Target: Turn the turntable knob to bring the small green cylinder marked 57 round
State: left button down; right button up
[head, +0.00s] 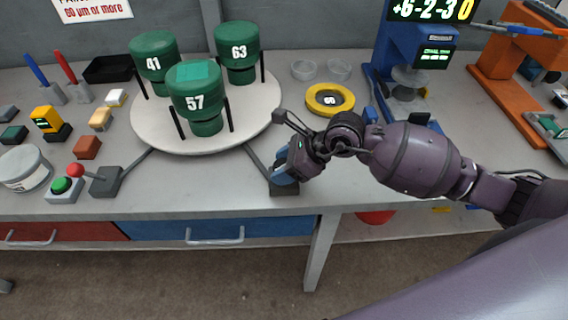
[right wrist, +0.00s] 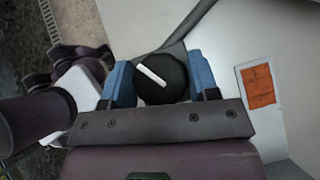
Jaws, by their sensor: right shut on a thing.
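The green cylinder marked 57 (head: 195,98) stands at the front of the round white turntable (head: 160,141). The cylinder marked 41 (head: 153,62) is behind it to the left, and the one marked 63 (head: 238,52) is behind it to the right. My right gripper (head: 283,178) is at the front edge of the table, right of the turntable. In the right wrist view its blue fingers are shut on the black knob (right wrist: 162,78), one on each side. The knob has a white pointer line. My left gripper is not in view.
A yellow ring (head: 330,99) and two clear dishes lie right of the turntable. Blue and orange devices stand at the far right.

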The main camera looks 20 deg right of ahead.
jog(key=shift+r+m+t+p, duration=0.2)
jog(key=shift+m+t+p, duration=0.1)
jog(key=shift+p, duration=0.1)
jog(key=shift+f, duration=0.15)
jog(key=o, duration=0.9)
jog(key=v, duration=1)
jog(key=shift+s+d+r, duration=0.15)
jog(key=shift+s+r, duration=0.05)
jog(key=shift+r, duration=0.15)
